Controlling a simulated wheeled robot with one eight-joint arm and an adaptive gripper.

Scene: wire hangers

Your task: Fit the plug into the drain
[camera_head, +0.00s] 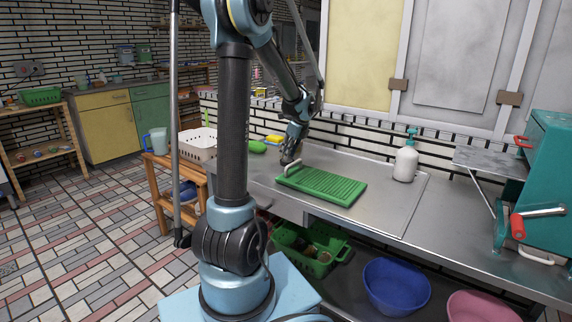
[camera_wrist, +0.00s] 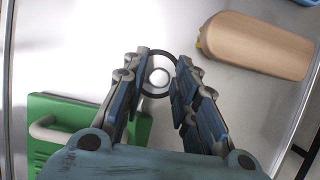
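My gripper (camera_wrist: 162,60) has its two fingers spread apart, with no object clearly held between the pads. A dark ring with a bright round centre (camera_wrist: 158,76) shows between and beyond the fingertips on the metal counter. I cannot tell whether it is the drain, the plug, or the plug in the drain. The fingers hide parts of its sides, and I cannot tell whether they touch it. In the head view my gripper (camera_head: 289,155) points down, low over the counter behind the green ribbed board's left end. No separate plug can be made out there.
The green ribbed board (camera_head: 322,186) lies close by, with a pale curved handle-like piece (camera_wrist: 47,129) at its corner. A wood-coloured block (camera_wrist: 258,45) lies right of the ring in the wrist view. A soap bottle (camera_head: 405,162) stands right; bare metal counter (camera_head: 400,208) lies around it.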

